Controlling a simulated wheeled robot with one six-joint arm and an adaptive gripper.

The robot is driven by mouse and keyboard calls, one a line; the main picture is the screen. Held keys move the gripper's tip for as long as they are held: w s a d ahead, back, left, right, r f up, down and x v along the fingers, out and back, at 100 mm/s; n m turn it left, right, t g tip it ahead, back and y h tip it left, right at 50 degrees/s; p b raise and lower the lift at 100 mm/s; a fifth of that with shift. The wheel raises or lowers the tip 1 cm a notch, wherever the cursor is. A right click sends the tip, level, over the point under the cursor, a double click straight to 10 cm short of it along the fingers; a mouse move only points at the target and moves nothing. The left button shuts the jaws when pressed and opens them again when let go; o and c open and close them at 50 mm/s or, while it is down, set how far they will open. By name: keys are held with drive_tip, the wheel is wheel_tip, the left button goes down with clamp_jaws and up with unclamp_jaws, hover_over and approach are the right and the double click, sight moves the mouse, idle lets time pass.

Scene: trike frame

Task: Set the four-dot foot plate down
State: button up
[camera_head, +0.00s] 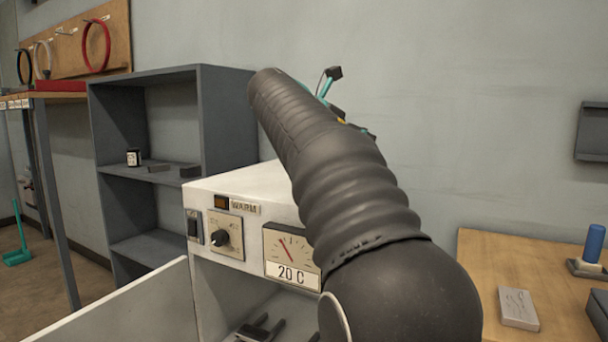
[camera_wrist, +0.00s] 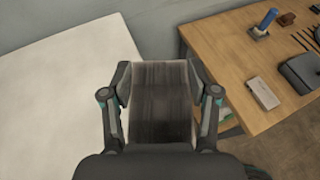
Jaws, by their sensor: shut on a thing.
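My gripper (camera_wrist: 159,82) is shut on a dark, streaked block-like piece (camera_wrist: 160,105), apparently the foot plate, in the wrist view. No dots show on the face towards the camera, so I cannot read its mark. The piece is held in the air near the right edge of a white top surface (camera_wrist: 62,85), with the wooden table to the right. In the head view my arm hides most of the gripper and the held piece; only small teal and black parts show behind it.
The white warming cabinet (camera_head: 235,190) has a dial reading 20 C and an open lower front. A wooden table (camera_head: 490,265) holds a grey block (camera_head: 518,308) and a blue-handled tool (camera_head: 592,245). A grey shelf (camera_head: 225,115) with small items stands left.

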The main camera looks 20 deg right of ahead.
drive_tip(key=w+f, duration=0.2)
drive_tip(key=w, duration=0.1)
drive_tip(key=w+a+f, duration=0.1)
drive_tip(key=w+f, duration=0.1)
drive_tip(key=w, duration=0.1)
drive_tip(key=w+f, duration=0.2)
drive_tip(key=w, duration=0.1)
drive_tip(key=shift+w+a, duration=0.25)
drive_tip(key=shift+w, duration=0.15)
drive_tip(key=shift+w+f, duration=0.1)
drive_tip(key=shift+f, duration=1.95)
drive_tip(key=shift+f, duration=0.1)
drive_tip(key=o, duration=1.4)
drive_tip(key=shift+f, duration=0.1)
drive_tip(key=shift+a+r, duration=0.15)
drive_tip(key=shift+r, duration=0.1)
drive_tip(key=v, duration=1.1)
drive_tip(key=shift+s+a, duration=0.2)
drive_tip(key=shift+a, duration=0.15)
